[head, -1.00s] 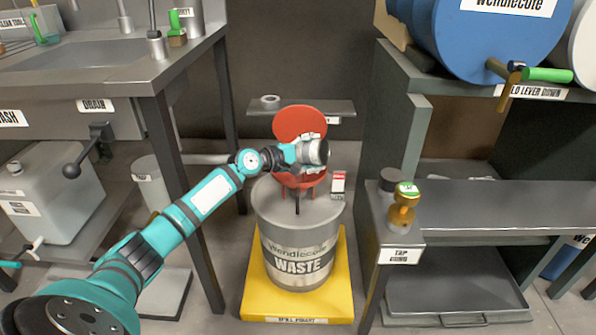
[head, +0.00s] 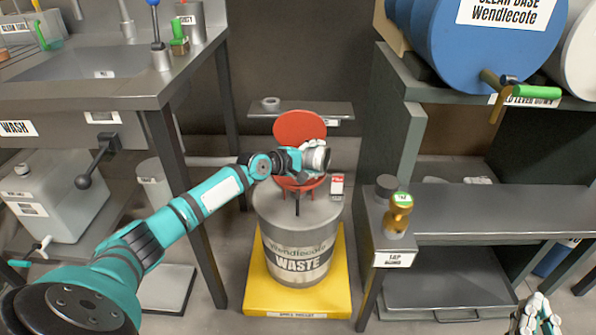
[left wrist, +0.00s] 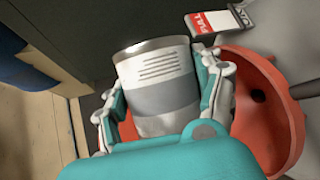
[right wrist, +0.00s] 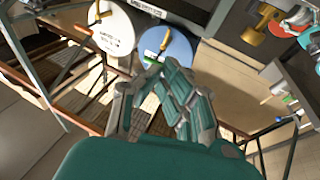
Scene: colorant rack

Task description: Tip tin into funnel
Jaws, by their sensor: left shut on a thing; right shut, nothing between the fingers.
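The tin (left wrist: 158,85) is a silver can with a grey label, held between the fingers of my left gripper (left wrist: 165,110). In the head view the tin (head: 317,159) lies tilted over onto its side, above the red funnel (head: 299,187). The funnel also shows in the left wrist view (left wrist: 285,105), below and to the right of the tin. It sits on the grey waste drum (head: 297,245), its round red lid (head: 300,128) standing up behind. The tin's mouth and contents are hard to make out. My right gripper (head: 537,308) is empty at the bottom right, its fingers together in the right wrist view (right wrist: 165,75).
The drum stands on a yellow tray (head: 297,302). A red-and-white tag (head: 336,185) stands right of the funnel. A steel bench with a brass tap (head: 398,213) is to the right, a sink bench (head: 130,84) to the left.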

